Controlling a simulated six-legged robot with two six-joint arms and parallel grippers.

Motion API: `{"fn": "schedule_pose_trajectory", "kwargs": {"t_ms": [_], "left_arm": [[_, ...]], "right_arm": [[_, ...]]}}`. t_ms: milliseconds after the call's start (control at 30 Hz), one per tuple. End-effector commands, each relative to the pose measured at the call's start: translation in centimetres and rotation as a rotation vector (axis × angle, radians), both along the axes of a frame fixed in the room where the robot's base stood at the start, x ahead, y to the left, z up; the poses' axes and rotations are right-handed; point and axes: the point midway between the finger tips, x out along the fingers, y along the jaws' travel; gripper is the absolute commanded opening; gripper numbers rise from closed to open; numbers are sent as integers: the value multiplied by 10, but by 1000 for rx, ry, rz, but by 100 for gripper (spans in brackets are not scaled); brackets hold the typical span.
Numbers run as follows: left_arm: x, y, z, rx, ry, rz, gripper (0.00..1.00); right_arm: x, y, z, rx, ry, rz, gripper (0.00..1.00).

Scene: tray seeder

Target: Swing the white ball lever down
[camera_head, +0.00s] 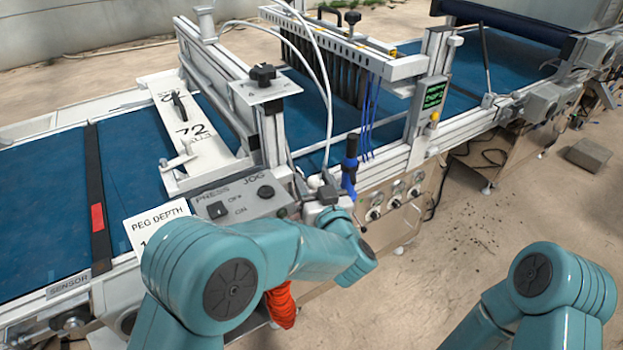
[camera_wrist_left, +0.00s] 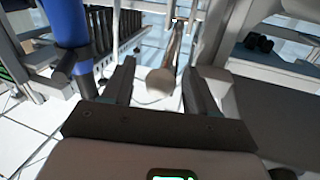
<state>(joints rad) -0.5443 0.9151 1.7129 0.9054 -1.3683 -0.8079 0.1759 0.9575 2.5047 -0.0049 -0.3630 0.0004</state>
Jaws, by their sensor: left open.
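The white ball lever shows in the left wrist view as a pale rounded knob (camera_wrist_left: 160,82) on a thin rod that runs up and away. In the head view its small white ball (camera_head: 315,182) sits at the machine's near side, just left of the blue-handled part. My left gripper (camera_wrist_left: 158,67) is open, with one finger on each side of the knob; I cannot tell whether either touches it. In the head view my left gripper (camera_head: 324,194) is small and partly hidden by my own arm. My right gripper is out of view.
A blue upright handle (camera_head: 349,165) stands close to the left gripper and also shows in the left wrist view (camera_wrist_left: 68,22). The PRESS/JOG control box (camera_head: 240,205) is to the left. Several knobs (camera_head: 395,203) line the front panel. Open floor lies to the right.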

Motion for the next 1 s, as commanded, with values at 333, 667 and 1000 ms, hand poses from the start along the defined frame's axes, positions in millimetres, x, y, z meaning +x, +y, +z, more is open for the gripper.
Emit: {"fn": "schedule_pose_trajectory", "kwargs": {"t_ms": [333, 667, 1000], "left_arm": [[-1, -1, 0, 0, 0, 0, 32], [1, 0, 3, -6, 6, 0, 0], [9, 7, 27, -100, 137, 2, 0]], "right_arm": [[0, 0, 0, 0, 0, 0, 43], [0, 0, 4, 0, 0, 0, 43], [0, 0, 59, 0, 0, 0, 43]]}}
